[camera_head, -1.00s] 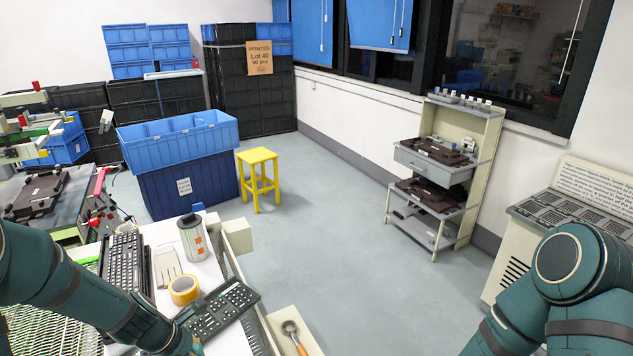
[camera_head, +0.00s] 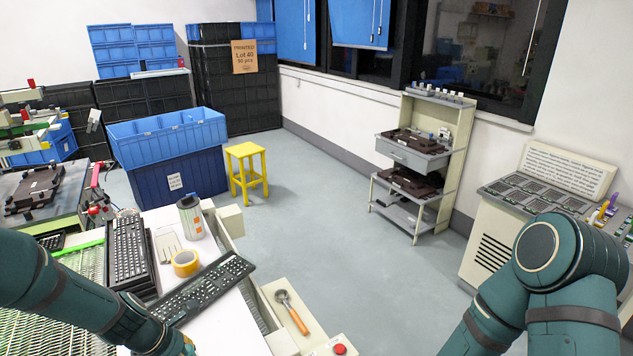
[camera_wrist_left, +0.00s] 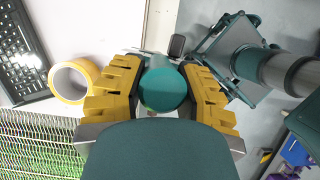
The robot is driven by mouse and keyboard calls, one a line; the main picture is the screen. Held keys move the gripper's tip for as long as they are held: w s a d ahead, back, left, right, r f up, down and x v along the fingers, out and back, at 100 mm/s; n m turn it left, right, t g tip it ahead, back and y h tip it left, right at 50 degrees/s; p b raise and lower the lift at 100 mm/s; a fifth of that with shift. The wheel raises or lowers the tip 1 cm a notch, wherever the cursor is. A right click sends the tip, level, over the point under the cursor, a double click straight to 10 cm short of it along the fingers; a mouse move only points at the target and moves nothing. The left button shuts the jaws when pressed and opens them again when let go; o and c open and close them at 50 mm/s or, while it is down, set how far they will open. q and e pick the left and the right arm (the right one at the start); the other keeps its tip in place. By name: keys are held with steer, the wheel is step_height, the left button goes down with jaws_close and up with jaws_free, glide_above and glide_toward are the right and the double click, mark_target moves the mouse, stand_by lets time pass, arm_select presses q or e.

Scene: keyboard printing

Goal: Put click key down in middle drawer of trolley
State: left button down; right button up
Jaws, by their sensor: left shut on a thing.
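In the left wrist view my left gripper (camera_wrist_left: 160,72) has its yellow fingers closed around a teal, round-ended thing (camera_wrist_left: 165,88); I cannot tell whether it is the click key. A wrench-like tool with a round metal head and orange handle (camera_head: 292,312) lies on a cream tray or drawer (camera_head: 275,325) beside the white worktop (camera_head: 215,335). A beige rack (camera_head: 422,160) with a grey drawer stands at the right wall. I cannot tell which unit is the trolley. My right gripper is out of view.
Black keyboards (camera_head: 130,252) lie on the worktop with a yellow tape roll (camera_head: 186,262) and a can (camera_head: 190,217). A yellow stool (camera_head: 247,170) and blue crates (camera_head: 170,138) stand behind. The middle floor is clear. A cream console (camera_head: 510,225) stands at the right.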

arm_select(q)
steer(key=d+f+m+g+b, duration=0.1)
steer(key=m, duration=0.1)
steer(key=d+f+m+g+b, duration=0.1)
steer(key=d+f+m, duration=0.1)
steer(key=m, duration=0.1)
steer(key=w+d+f+m+g+b, duration=0.1)
steer(key=d+m, duration=0.1)
steer(key=m, duration=0.1)
steer(key=shift+f+h, duration=0.25)
steer(key=shift+h, duration=0.05)
steer(key=d+f+m+g+y+b, duration=0.4)
steer(key=f+m+b, duration=0.1)
steer(key=m, duration=1.1)
steer(key=shift+s+f+y+b, duration=0.3)
steer(key=shift+s+f, duration=0.1)
steer(key=shift+f, duration=0.1)
